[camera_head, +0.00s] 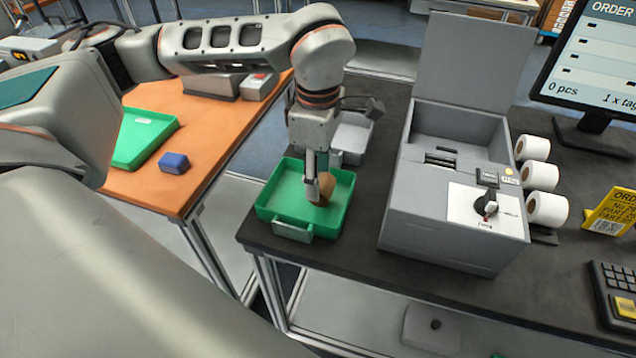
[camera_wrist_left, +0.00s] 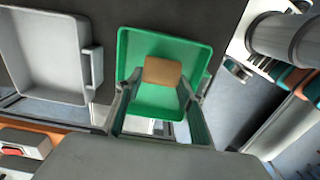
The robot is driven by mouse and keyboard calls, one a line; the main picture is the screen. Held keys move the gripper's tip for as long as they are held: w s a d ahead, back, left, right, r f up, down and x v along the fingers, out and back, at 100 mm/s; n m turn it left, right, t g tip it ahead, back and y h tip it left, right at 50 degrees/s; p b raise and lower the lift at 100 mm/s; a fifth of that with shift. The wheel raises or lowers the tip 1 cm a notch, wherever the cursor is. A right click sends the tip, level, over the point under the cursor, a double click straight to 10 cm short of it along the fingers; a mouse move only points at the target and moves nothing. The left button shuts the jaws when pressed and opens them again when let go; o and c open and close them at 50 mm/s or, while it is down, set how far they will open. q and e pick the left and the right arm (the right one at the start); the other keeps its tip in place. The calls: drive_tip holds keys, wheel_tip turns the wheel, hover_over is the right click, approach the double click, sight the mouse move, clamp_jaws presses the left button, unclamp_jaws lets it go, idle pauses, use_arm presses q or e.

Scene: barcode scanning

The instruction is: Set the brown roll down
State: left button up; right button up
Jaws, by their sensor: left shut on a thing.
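The brown roll (camera_head: 325,187) is in my left gripper (camera_head: 313,190), inside the outline of a green tray (camera_head: 268,213) at the left front of the dark table. The left wrist view shows the brown roll (camera_wrist_left: 162,71) between the two fingers of the left gripper (camera_wrist_left: 161,95), with the green tray (camera_wrist_left: 139,103) behind it. The left gripper is shut on the roll and points down. I cannot tell whether the roll touches the tray floor. The right gripper is not in view.
A grey printer box (camera_head: 455,230) with its lid raised stands right of the tray. A grey bin (camera_head: 351,135) is behind the tray. White rolls (camera_head: 546,208) and a monitor (camera_head: 590,60) are further right.

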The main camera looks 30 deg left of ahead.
use_arm(q)
drive_tip(key=shift+f, duration=1.2)
drive_tip(key=shift+f, duration=0.15)
drive_tip(key=o, duration=0.9)
wheel_tip(320, 180, up, 12)
drive_tip(key=shift+r, duration=0.15)
